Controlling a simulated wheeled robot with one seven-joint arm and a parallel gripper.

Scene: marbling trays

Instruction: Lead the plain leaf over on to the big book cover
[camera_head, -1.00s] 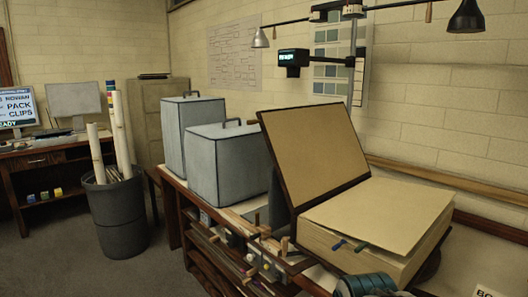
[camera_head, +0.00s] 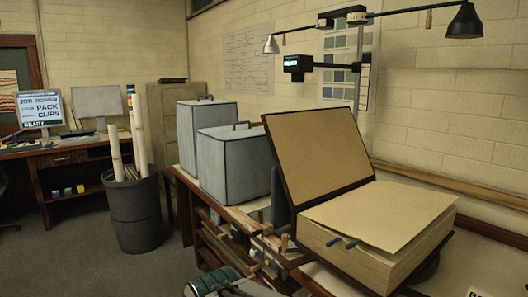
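The big book lies open on the bench at right. Its cover (camera_head: 318,155) stands tilted up and back on the left, tan inside with a dark border. The thick page block (camera_head: 350,262) lies flat to the right of it. A teal banded part of my arm (camera_head: 212,282) shows at the bottom edge, left of the book. My gripper's fingertips do not show.
Two grey lidded boxes (camera_head: 236,160) stand on the bench left of the cover. A lamp bar (camera_head: 405,14) with a small display (camera_head: 297,64) hangs above. A dark bin of rolls (camera_head: 134,212) stands on the floor at left, with open floor around it.

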